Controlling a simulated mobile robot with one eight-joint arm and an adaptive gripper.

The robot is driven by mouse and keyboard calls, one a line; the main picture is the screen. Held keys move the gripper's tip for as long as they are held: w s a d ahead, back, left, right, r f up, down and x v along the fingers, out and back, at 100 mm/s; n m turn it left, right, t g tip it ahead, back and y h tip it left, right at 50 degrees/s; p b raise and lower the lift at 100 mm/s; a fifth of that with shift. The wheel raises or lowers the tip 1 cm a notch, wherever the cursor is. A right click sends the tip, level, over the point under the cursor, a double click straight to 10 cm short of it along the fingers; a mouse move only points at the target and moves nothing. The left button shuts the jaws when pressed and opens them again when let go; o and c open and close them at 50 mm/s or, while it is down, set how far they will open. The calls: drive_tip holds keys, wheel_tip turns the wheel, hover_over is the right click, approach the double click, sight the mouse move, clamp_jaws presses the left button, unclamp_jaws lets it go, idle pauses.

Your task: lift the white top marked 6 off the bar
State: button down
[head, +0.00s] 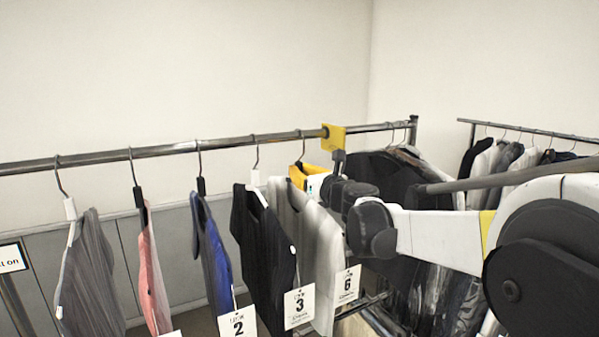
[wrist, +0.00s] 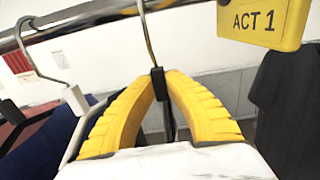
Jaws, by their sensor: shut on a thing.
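The white top marked 6 (head: 323,250) hangs from the bar (head: 230,143), with its number tag (head: 347,286) at its lower right edge. My gripper (head: 302,172) is at the top of this garment, partly hidden by my arm. In the wrist view its yellow fingers (wrist: 159,76) meet on the black neck of the hanger (wrist: 151,42), just below the wire hook. The hook rises to the bar, which also shows in the wrist view (wrist: 95,14). The hook's top is cut off there, but in the head view it appears over the bar.
The black top marked 3 (head: 263,235) hangs close on the left, then blue, pink and grey garments. A yellow ACT 1 marker (wrist: 264,22) sits on the bar just right of the hook. Dark garments (head: 375,180) hang beyond it. A second rack (head: 530,131) stands right.

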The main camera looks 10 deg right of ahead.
drive_tip(key=shift+r+p, duration=0.95)
drive_tip(key=shift+r, duration=0.75)
drive_tip(key=shift+s, duration=0.1)
drive_tip(key=shift+v, duration=4)
drive_tip(key=shift+s+d, duration=0.1)
drive_tip(key=shift+s+d, duration=0.1)
drive_tip(key=shift+s, duration=0.1)
drive_tip(key=p+v, duration=0.8)
drive_tip(key=v, duration=2.1)
